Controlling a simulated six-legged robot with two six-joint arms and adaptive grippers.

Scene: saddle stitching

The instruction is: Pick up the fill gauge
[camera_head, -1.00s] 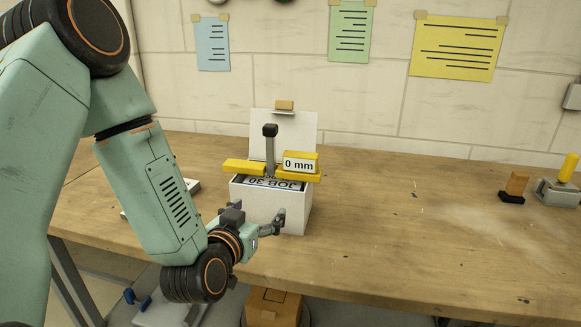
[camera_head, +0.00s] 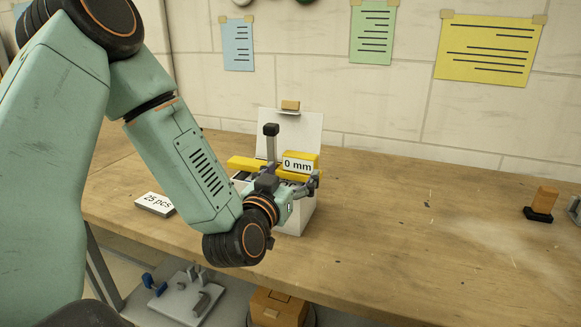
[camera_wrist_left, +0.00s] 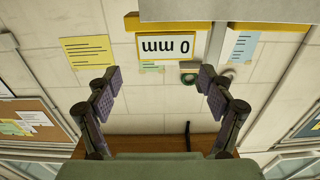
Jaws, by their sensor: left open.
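The fill gauge (camera_head: 247,163) is a yellow crossbar with a raised end labelled "0 mm" and a grey upright post with a black knob. It rests across the top of a white box (camera_head: 292,222). The gauge also shows upside down at the top of the left wrist view (camera_wrist_left: 225,26). My left gripper (camera_head: 290,186) is in front of the box's upper part, near the labelled end, and partly hides the box and gauge. In the wrist view its fingers (camera_wrist_left: 160,82) are spread wide, with nothing between them. My right gripper is not in view.
A "25 pcs" block (camera_head: 155,204) lies at the bench's left front edge. A wooden block on a black base (camera_head: 541,203) stands far right. A grey fixture (camera_head: 188,298) sits lower, below the bench edge.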

